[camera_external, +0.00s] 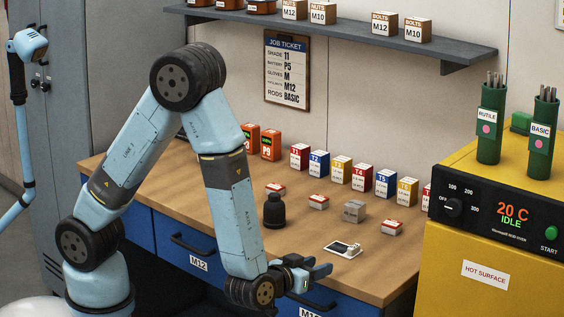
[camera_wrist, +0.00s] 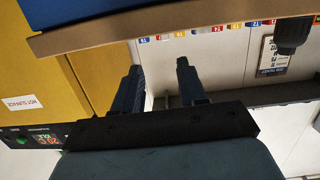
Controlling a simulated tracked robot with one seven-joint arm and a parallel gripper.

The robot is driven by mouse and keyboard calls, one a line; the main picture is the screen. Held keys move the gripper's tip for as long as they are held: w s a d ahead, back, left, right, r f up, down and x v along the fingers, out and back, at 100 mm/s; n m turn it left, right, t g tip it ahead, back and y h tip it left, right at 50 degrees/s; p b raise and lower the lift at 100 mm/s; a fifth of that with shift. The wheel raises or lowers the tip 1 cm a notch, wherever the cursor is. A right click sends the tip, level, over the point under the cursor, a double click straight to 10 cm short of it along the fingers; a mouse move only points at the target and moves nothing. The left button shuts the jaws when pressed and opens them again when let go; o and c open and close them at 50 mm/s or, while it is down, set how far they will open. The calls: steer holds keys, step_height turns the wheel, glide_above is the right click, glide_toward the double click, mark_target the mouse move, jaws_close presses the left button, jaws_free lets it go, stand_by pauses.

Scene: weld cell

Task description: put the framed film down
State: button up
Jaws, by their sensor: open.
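A small flat piece with a white frame and a dark middle, which looks like the framed film (camera_external: 338,247), lies on the wooden bench top near its front edge in the external view. A small pale thing touches its right end; I cannot tell what it is. My gripper (camera_external: 322,271) is in front of the bench edge, close to the film but apart from it. In the wrist view my gripper (camera_wrist: 160,65) has its two fingers spread with nothing between them. The film does not show in the wrist view.
The bench (camera_external: 235,204) holds a black bottle (camera_external: 274,212), a grey block (camera_external: 355,211), several small red-and-white boxes and a row of labelled boxes. A yellow oven (camera_external: 480,235) reading 20 C IDLE stands right. A job ticket (camera_external: 287,71) hangs behind, under a shelf (camera_external: 340,32).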

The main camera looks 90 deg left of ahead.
step_height(320, 180, up, 9)
steer(key=w+d+m+h, duration=0.2)
steer(key=w+d+h, duration=0.1)
steer(key=h, duration=0.5)
steer(key=s+a+r+m+g+h, duration=0.1)
steer(key=s+r+m+h, duration=0.4)
steer(key=s+r, duration=0.8)
steer(key=s+g, duration=0.1)
steer(key=s, duration=0.2)
steer(key=shift+a+m+g+h, duration=0.3)
steer(key=shift+a+m+g, duration=0.1)
steer(key=shift+o, duration=0.5)
steer(key=s+a+g, duration=0.1)
steer(key=s+a, duration=0.1)
steer(key=s, duration=0.3)
steer(key=s+a+r+g+y, duration=0.1)
steer(key=s+a, duration=0.1)
steer(key=s, duration=0.3)
steer(key=s+a+m+g+y, duration=0.1)
steer(key=s+a, duration=0.2)
steer(key=s, duration=0.2)
steer(key=shift+s+r, duration=0.25)
steer(key=shift+s, duration=0.1)
steer(key=shift+w, duration=0.1)
